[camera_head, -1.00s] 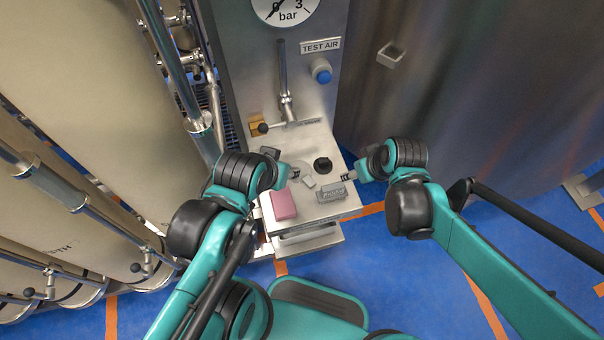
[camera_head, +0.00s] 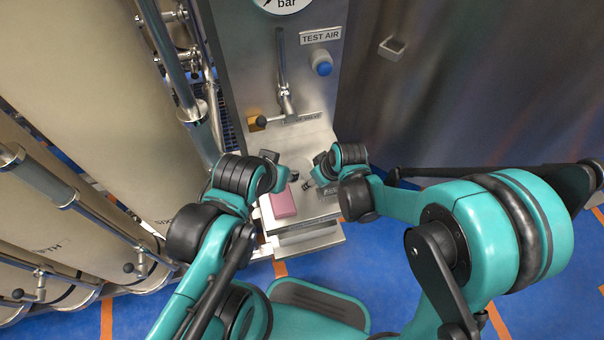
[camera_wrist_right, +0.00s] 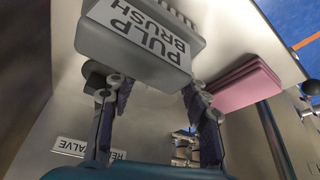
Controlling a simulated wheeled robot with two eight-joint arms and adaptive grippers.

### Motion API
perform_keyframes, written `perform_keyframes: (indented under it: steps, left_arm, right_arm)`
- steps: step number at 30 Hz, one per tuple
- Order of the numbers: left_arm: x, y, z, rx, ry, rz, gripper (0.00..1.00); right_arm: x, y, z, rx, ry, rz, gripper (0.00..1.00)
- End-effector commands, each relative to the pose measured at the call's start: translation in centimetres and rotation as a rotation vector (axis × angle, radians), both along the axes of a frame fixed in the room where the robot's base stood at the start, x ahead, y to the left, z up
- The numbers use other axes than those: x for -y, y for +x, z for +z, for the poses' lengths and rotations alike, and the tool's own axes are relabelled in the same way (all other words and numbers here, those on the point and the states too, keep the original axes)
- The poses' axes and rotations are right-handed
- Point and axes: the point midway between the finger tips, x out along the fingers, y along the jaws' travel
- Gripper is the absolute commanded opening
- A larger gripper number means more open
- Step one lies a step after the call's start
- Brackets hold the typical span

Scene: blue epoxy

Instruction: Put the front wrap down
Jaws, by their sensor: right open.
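I cannot tell for certain which thing is the front wrap. A pink, layered block like a folded cloth (camera_head: 283,202) lies at the front left of the steel shelf (camera_head: 318,227); it also shows in the right wrist view (camera_wrist_right: 246,84). A grey block labelled PULP BRUSH (camera_wrist_right: 140,42) lies just beyond my right fingertips and is partly covered in the head view. My right gripper (camera_wrist_right: 150,88) is open and empty, over the shelf, to the right of the pink block. My left gripper (camera_head: 291,176) is just above the pink block; its fingers are too small to read.
A blue button (camera_head: 322,66) sits below the TEST AIR label. Large tanks (camera_head: 110,110) stand at left. Blue floor lies open in front.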

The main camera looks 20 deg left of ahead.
Motion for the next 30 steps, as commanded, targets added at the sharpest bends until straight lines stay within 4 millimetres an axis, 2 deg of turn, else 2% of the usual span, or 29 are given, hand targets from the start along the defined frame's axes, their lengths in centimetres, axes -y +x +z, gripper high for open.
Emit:
perform_keyframes:
  steps: [20,22,30]
  left_arm:
    - [0.00,0.01,-0.53,0.000,0.000,0.000,0.40]
    - [0.00,0.01,-0.48,0.000,0.000,0.000,0.40]
    - [0.00,0.02,-0.48,0.000,0.000,0.000,0.40]
  right_arm:
    - [-0.08,0.08,-0.64,0.000,0.000,-0.001,0.47]
    - [-0.08,0.08,-0.58,0.000,0.000,-0.001,0.37]
    - [-0.07,0.08,-0.59,0.000,-0.001,-0.001,0.12]
